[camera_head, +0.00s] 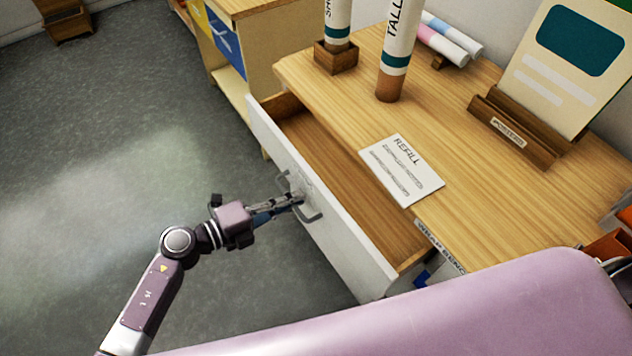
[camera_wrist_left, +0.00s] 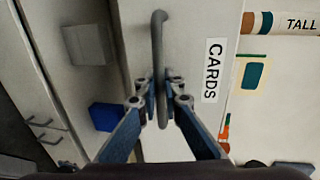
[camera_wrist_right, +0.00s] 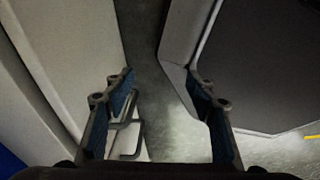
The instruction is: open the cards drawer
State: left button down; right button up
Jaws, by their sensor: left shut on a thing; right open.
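The cards drawer (camera_head: 335,225) has a white front and a wooden inside, and stands pulled out from the wooden table in the head view. The part of its inside that shows looks empty. Its front carries a CARDS label (camera_wrist_left: 212,70) in the left wrist view. My left gripper (camera_head: 297,198) is shut on the drawer's grey bar handle (camera_wrist_left: 158,50), with a finger on each side of the bar. My right gripper (camera_wrist_right: 160,85) is open and empty in the right wrist view, close to a pale front with a grey handle (camera_wrist_right: 138,130).
The table top (camera_head: 480,215) bears a REFILL card (camera_head: 402,168), a TALL tube (camera_head: 396,50), a shorter-looking tube in a wooden holder (camera_head: 336,57) and a sign in a wooden stand (camera_head: 515,130). A wooden cabinet (camera_head: 275,50) stands behind.

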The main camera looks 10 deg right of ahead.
pick_arm(q)
jog(key=f+v, duration=0.2)
jog(key=v, duration=0.8)
jog(key=a+f+b+v, duration=0.1)
jog(key=f+v, duration=0.1)
jog(key=v, duration=0.8)
jog(key=shift+s+d+f, duration=0.1)
jog(key=c, duration=2.1)
grip_release()
jog(key=v, duration=1.2)
